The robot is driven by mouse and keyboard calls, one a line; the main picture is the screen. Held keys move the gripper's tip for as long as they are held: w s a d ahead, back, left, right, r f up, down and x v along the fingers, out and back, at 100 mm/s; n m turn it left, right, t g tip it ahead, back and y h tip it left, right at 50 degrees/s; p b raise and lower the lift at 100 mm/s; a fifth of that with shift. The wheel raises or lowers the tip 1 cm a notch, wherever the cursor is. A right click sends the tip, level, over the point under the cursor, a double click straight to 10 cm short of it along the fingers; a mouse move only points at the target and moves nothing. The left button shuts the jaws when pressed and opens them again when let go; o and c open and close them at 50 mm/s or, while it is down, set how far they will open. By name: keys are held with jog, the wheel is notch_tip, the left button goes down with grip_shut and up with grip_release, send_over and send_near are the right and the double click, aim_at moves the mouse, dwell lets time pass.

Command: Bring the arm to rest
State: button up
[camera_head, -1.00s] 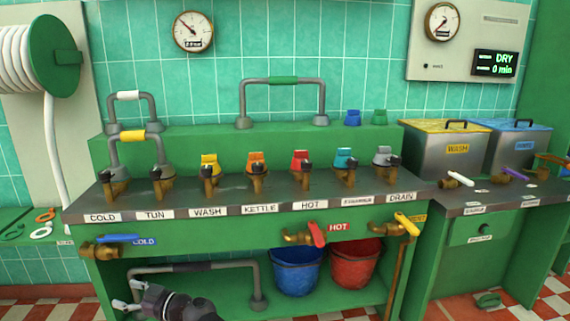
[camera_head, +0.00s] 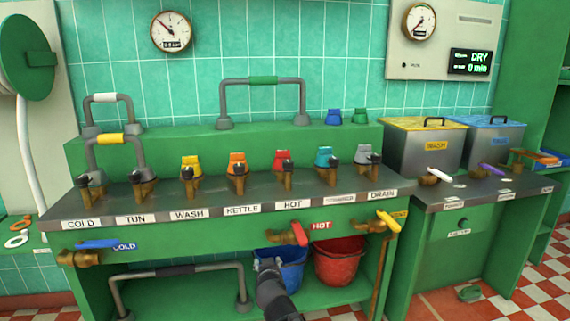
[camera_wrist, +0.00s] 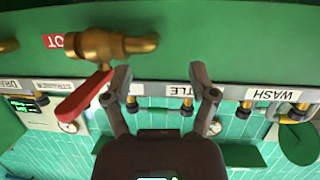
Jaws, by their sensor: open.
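My gripper (camera_head: 268,264) is in the lower middle of the head view, in front of the blue bucket (camera_head: 292,272) and below the red-handled HOT valve (camera_head: 299,233). In the wrist view, which is upside down, my gripper (camera_wrist: 163,78) has its two fingers spread wide with nothing between them. The brass HOT valve and its red handle (camera_wrist: 83,97) are beside the fingers there, apart from them as far as I can tell. The handle slants. My forearm is only partly in view.
The green bench carries a row of coloured taps above labels such as the KETTLE label (camera_head: 242,209). A red bucket (camera_head: 340,262) stands right of the blue one. A grey pipe loop (camera_head: 178,271) is on the lower left. The yellow-handled valve (camera_head: 388,221) juts out at right.

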jog(key=s+d+f+m+g+h, duration=0.1)
jog(key=s+d+f+g+h, duration=0.2)
jog(key=d, duration=0.5)
jog(key=s+d+f+m+g+h, duration=0.1)
jog(key=s+d+f+m+g, duration=0.15)
jog(key=d+f, duration=0.35)
jog(key=s+d+f+n+g+y, duration=0.1)
jog(key=s+d+f+g, duration=0.1)
jog(key=s+d+g, duration=0.4)
jog(key=s+d+f+n+g+y, duration=0.1)
jog(key=s+d+f+g, duration=0.15)
jog(key=s, duration=0.45)
notch_tip(320, 180, up, 37)
jog(key=p, duration=3.7)
jog(key=shift+a+r+g, duration=0.15)
jog(key=shift+r+g, duration=0.05)
jog(key=shift+g, duration=0.1)
